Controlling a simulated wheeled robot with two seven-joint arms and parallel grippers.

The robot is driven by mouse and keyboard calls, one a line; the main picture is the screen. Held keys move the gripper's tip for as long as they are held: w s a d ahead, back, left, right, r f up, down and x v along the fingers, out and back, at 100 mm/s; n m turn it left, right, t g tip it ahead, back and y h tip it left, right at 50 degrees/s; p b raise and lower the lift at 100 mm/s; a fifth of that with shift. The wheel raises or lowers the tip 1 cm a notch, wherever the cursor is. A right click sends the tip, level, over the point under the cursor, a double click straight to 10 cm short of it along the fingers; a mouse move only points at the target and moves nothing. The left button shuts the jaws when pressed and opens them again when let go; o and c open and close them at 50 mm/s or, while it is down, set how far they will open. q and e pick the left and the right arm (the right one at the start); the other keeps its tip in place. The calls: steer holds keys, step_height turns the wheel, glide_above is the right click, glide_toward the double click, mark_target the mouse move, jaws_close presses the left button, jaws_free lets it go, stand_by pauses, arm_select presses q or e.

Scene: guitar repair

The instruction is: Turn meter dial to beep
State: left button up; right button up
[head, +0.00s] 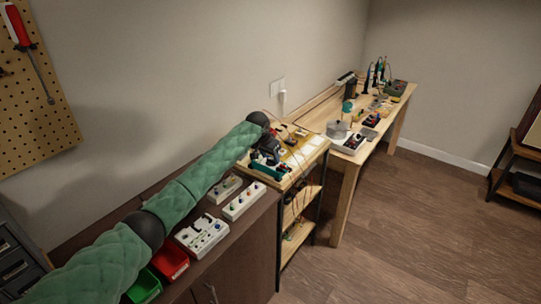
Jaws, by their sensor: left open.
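My left arm reaches in from the left over the dark cabinet, and my left gripper (267,160) is at its far end. It hangs low over the small wooden shelf unit's top (308,153) and is open. A small teal-green and dark item (268,172) is right under or beside the gripper; it may be the meter, but it is too small to be sure. No dial face can be made out, and I cannot tell if the fingers touch it. My right gripper is not in view.
Several white boxes with knobs (244,201) stand on the cabinet beside my arm, near red (170,262) and green bins (143,287). Thin cables hang at the shelf unit's front. A long wooden workbench (398,112) with tools stands beyond. The floor (420,215) at right is clear.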

arm_select(q)
steer(key=shift+w+f, duration=0.2)
steer(key=shift+f, duration=0.35)
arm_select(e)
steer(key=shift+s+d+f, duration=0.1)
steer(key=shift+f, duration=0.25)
arm_select(q)
steer(key=shift+s+d+r, duration=0.1)
steer(key=c, duration=0.7)
